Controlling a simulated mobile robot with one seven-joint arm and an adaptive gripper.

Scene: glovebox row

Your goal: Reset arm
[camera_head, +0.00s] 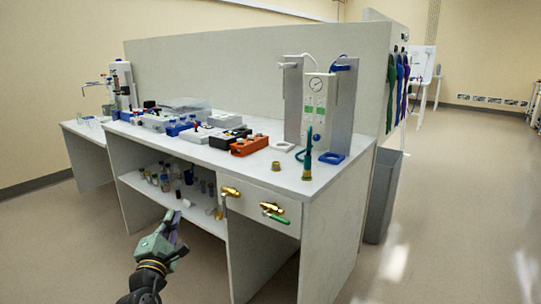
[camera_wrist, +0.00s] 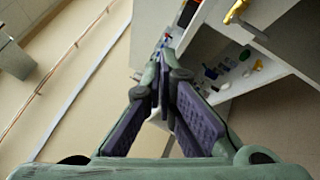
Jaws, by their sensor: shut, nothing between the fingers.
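My gripper (camera_head: 176,220) is low at the lower left of the head view, in front of the white bench (camera_head: 262,178). It is below the benchtop height in the picture and apart from the bench. The wrist view shows the gripper (camera_wrist: 161,90) with its purple-padded fingers meeting at the tips, shut and empty. Nothing is held or touched.
The bench carries an orange box (camera_head: 249,146), a gauge panel (camera_head: 318,105) and several bottles. Its lower shelf (camera_head: 150,190) holds small bottles. Brass valves (camera_head: 231,192) stick out from the bench front. A grey bin (camera_head: 382,200) stands at right. Floor at left is clear.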

